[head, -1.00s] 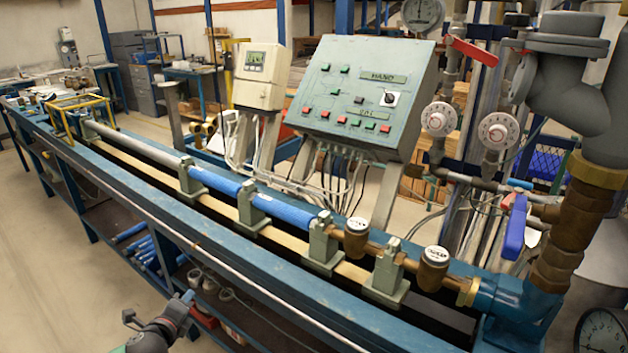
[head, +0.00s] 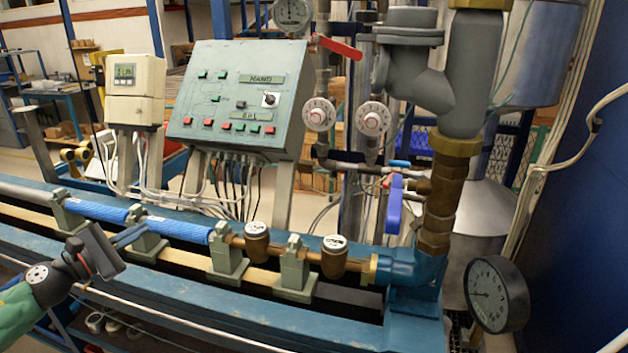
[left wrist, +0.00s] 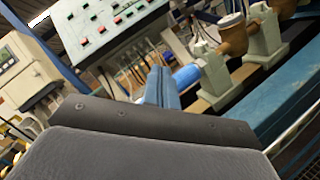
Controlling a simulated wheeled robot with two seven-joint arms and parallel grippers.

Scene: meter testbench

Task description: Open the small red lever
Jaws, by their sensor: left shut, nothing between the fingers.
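A red lever (head: 338,47) juts from the vertical pipework right of the control panel in the head view, sloping down to the right. A smaller red bit (head: 387,183) shows beside the large blue lever lower down; its shape is hard to tell. My left gripper (head: 143,232) is shut and empty, in front of the blue pipe at the left, well left of and below the red lever. Its shut fingers also show in the left wrist view (left wrist: 160,88). No red lever shows in the left wrist view. My right gripper is out of view.
The bench rail (head: 200,273) crosses the front, carrying a blue pipe (head: 178,227) and brass meters (head: 334,258). The control panel (head: 240,100) stands behind it. A large blue lever (head: 394,205), dials (head: 372,119) and a thick grey pipe (head: 463,80) surround the red lever.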

